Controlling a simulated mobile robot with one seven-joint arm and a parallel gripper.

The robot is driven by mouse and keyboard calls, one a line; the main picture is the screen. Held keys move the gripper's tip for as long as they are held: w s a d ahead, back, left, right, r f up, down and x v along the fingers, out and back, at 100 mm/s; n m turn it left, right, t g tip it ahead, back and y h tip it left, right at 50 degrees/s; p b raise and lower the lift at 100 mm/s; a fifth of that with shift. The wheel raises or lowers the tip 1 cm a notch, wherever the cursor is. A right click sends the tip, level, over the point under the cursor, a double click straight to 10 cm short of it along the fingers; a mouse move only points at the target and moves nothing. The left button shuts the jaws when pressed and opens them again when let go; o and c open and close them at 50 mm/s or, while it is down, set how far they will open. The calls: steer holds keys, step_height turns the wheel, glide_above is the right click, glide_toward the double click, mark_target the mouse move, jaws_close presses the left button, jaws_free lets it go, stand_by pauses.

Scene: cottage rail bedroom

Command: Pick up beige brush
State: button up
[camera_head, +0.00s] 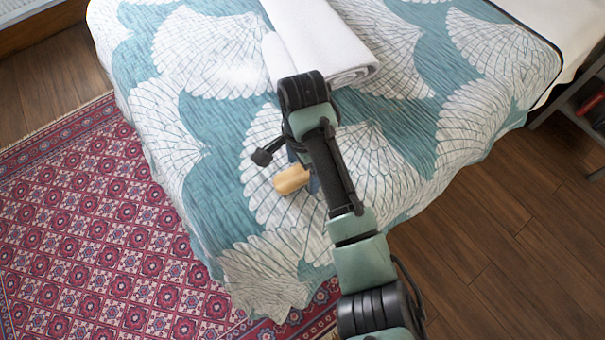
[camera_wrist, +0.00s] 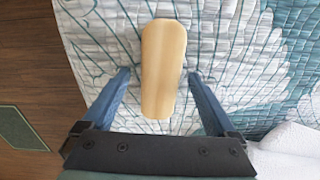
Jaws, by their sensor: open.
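The beige brush (camera_head: 292,179) lies on the bed's teal and white patterned cover, near the front part of the bed. In the wrist view the brush (camera_wrist: 163,68) shows as a long, rounded beige piece, and no bristles are visible. My gripper (camera_wrist: 160,75) is open, with its two blue fingers on either side of the brush's lower part and clear gaps to each. In the head view my arm hides most of my gripper. I cannot tell how high the fingers are above the cover.
A folded white towel (camera_head: 318,45) lies on the bed (camera_head: 235,115) just beyond my gripper. A patterned red rug (camera_head: 100,225) covers the floor at left. A shelf with books (camera_head: 590,108) stands at the right edge. The cover around the brush is clear.

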mark_target(303, 171)
steer(key=shift+f, duration=0.45)
steer(key=shift+c, duration=0.3)
jaws_close()
steer(key=shift+r, duration=0.15)
step_height(303, 171, up, 10)
steer(key=shift+f+p, duration=0.1)
steer(key=shift+p, duration=1.1)
